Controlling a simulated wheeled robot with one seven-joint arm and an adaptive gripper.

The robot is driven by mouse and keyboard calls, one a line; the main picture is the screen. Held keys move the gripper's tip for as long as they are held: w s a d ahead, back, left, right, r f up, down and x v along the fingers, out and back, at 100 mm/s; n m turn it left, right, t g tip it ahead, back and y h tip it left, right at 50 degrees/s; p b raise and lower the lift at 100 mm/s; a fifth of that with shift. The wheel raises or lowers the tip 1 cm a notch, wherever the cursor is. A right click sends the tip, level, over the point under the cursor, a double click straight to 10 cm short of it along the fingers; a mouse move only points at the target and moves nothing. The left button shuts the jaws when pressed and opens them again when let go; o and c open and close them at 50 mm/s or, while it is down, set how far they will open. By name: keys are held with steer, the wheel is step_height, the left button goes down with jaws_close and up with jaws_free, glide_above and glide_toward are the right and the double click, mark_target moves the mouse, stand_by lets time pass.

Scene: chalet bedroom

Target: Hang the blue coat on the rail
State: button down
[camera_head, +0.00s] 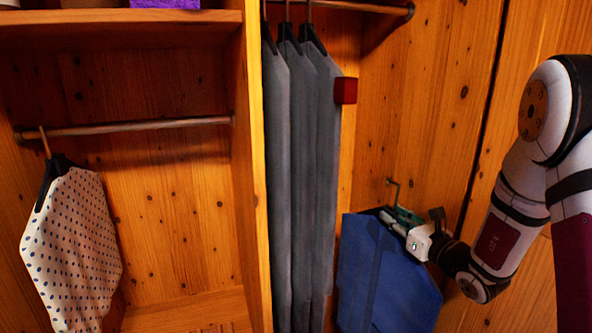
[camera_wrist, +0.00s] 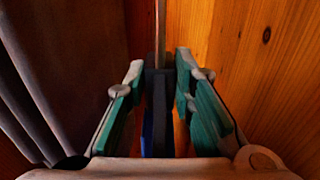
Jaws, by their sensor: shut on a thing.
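The blue coat (camera_head: 385,275) hangs on a dark hanger at the lower right of the head view, its thin hook (camera_head: 393,190) pointing up. My gripper (camera_head: 400,222) is shut on the hanger at the coat's top. In the wrist view the dark hanger (camera_wrist: 158,100) stands upright between my green fingers, with a strip of blue coat (camera_wrist: 147,130) below. One rail (camera_head: 365,6) runs across the top of the right compartment, well above the coat's hook. Another rail (camera_head: 135,128) spans the left compartment. The hook is apart from both rails.
Several grey garments (camera_head: 302,180) hang close together left of the blue coat, with a red block (camera_head: 345,90) at their right edge. A wooden partition (camera_head: 254,170) separates the compartments. A dotted white garment (camera_head: 72,245) hangs at the left rail's left end; the rest of that rail is clear.

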steer(key=shift+m+t+h, duration=0.3)
steer(key=shift+m+h, duration=0.2)
steer(key=shift+h, duration=0.3)
steer(key=f, duration=0.1)
steer(key=s+d+f, duration=0.1)
steer(key=f, duration=0.1)
steer(key=shift+s+d+f, duration=0.25)
steer(key=shift+d, duration=0.1)
